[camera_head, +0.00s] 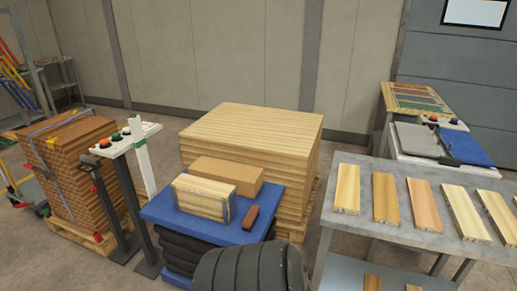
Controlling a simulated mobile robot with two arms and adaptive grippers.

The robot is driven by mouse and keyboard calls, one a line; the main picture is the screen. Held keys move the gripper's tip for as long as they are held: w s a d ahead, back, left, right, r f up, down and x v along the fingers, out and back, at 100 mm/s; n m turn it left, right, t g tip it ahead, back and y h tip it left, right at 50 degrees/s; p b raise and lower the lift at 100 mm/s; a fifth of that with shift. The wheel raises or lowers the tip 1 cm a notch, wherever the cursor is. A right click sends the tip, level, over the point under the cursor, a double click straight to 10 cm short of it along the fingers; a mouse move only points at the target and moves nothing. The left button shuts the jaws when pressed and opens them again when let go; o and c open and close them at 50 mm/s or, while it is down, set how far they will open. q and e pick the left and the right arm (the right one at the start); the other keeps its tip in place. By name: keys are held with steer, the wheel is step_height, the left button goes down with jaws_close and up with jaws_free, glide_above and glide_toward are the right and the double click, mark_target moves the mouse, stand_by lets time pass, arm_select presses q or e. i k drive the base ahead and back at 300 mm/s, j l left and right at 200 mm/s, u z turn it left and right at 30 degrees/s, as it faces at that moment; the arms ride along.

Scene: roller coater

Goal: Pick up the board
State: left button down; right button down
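Several boards could be the task's board, and I cannot tell which one is meant. A pale board (347,188) lies at the left end of the grey table, with an orange-brown board (386,198), a reddish board (424,205) and more boards to its right. A large stack of light wooden boards (252,126) stands on a pallet in the middle. A smaller pale wooden bundle (203,196) stands on a blue-topped lift. Neither of my grippers is in view.
The blue lift top (160,209) also carries a brown box (227,175) and a small dark red block (251,217). A button stand (126,138) and a strapped brown stack (70,165) are at left. The grey table (333,222) fills the right. A dark ribbed shape blocks the bottom middle.

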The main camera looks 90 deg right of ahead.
mark_target(425, 215)
steer(key=z, duration=4.5)
steer(key=j+z, duration=0.15)
steer(key=z, duration=0.8)
steer(key=k, duration=0.05)
